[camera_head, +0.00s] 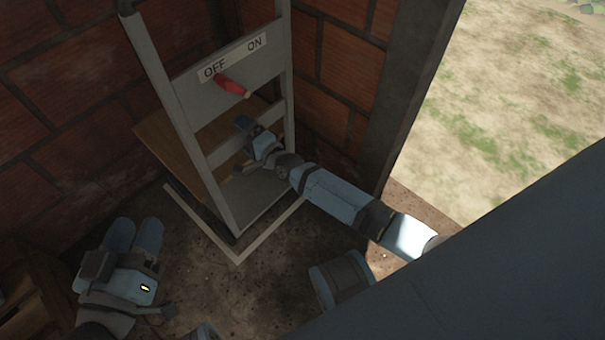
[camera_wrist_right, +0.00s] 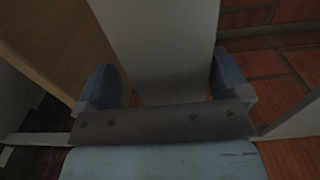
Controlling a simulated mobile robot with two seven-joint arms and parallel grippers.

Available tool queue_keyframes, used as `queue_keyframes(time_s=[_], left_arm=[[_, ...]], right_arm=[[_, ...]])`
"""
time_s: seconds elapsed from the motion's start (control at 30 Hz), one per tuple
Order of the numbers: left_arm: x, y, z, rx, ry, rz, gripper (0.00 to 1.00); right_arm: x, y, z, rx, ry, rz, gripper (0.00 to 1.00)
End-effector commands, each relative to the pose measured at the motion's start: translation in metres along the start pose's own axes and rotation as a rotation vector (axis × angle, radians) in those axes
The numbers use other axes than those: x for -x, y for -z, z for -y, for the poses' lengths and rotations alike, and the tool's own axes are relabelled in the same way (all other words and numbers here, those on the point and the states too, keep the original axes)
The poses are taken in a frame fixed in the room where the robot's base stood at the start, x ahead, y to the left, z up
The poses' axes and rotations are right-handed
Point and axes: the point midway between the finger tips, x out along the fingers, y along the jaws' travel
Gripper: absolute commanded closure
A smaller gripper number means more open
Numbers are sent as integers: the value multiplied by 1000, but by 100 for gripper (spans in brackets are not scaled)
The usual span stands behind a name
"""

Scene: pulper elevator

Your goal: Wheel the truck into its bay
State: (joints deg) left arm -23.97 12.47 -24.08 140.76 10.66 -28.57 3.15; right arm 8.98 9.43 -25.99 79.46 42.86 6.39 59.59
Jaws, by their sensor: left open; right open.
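The truck (camera_head: 218,168) is a tall grey ladder-like frame standing upright in the corner, with a wooden board (camera_head: 178,150) behind its left upright. Pale floor strips (camera_head: 238,254) form an L-shaped corner around its foot, and the frame's base appears to be inside them. My right gripper (camera_head: 246,146) is at the frame's lower crossbar. In the right wrist view its open fingers (camera_wrist_right: 162,88) lie on either side of a grey bar (camera_wrist_right: 165,45); contact cannot be told. My left gripper (camera_head: 134,234) is open and empty, low at the left, apart from the truck.
A red lever (camera_head: 232,86) sits beneath an OFF/ON plate (camera_head: 233,57) at the frame's upper part. Brick walls (camera_head: 60,115) close in behind and left. A doorway at the right opens onto sandy ground (camera_head: 510,110). Dark wooden slats (camera_head: 35,290) stand at lower left.

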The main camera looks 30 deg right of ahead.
Motion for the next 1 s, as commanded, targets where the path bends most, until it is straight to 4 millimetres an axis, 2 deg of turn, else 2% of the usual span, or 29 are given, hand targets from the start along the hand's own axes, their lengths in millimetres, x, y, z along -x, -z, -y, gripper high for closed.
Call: queue_keyframes(time_s=[0.47,1.0], left_arm=[[-1,5,0,-2,0,-7,57],[2,33,-6,-2,0,-2,57]], right_arm=[[0,2,7,-2,11,-4,6],[78,2,8,-2,11,-5,6]])
